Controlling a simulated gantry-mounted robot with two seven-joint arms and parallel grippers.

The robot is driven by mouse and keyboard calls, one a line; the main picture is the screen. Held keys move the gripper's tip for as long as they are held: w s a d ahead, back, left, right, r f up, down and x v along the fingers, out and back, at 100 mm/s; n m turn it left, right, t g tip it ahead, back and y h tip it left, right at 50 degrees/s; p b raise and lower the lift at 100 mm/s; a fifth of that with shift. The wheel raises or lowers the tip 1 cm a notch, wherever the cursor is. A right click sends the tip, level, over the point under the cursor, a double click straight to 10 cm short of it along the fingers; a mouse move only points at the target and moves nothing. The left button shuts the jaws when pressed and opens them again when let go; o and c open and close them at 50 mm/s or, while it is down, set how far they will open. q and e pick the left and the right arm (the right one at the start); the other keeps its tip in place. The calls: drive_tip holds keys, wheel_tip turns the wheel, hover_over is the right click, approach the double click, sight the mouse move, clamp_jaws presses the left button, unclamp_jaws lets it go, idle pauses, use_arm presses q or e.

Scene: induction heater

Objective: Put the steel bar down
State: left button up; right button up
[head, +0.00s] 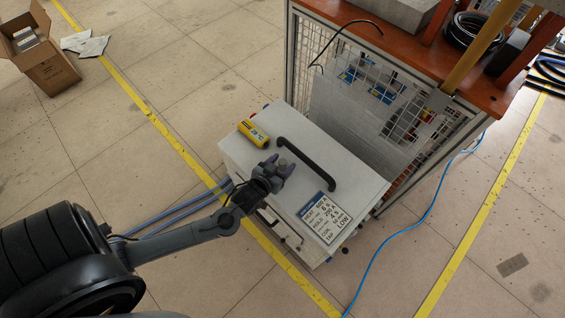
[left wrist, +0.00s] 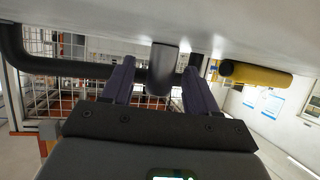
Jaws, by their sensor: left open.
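The steel bar is a short grey cylinder (left wrist: 163,62) between the fingers of my left gripper in the left wrist view. It stands upright with one end at the white cabinet top (head: 353,178), seemingly touching it. My left gripper (head: 284,168) is open around the bar, low over the cabinet top; it also shows in the left wrist view (left wrist: 155,88). A gap shows between the bar and each finger. In the head view the bar is small and partly hidden by the fingers. My right gripper is not in view.
A black curved handle (head: 308,165) lies just beyond my left gripper on the cabinet top. A yellow device (head: 253,133) is to the left. A printed settings card (head: 325,217) is near the front right. A wire-mesh frame (head: 395,115) stands behind.

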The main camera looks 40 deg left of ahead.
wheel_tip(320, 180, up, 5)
drive_tip(key=p, duration=0.4)
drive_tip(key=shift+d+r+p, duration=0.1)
drive_tip(key=shift+p, duration=0.3)
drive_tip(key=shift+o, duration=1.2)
use_arm(q)
drive_tip(key=s+d+r+m+g+h, duration=0.1)
drive_tip(key=s+d+r+g, duration=0.3)
drive_tip(key=s, duration=0.5)
drive_tip(key=s+d+r+m+g+h, duration=0.2)
drive_tip(key=s+d+r+g, duration=0.3)
drive_tip(key=s, duration=0.4)
drive_tip(key=shift+s+d+r+m, duration=0.15)
drive_tip(key=shift+d+r+m, duration=0.4)
drive_tip(key=shift+m, duration=0.25)
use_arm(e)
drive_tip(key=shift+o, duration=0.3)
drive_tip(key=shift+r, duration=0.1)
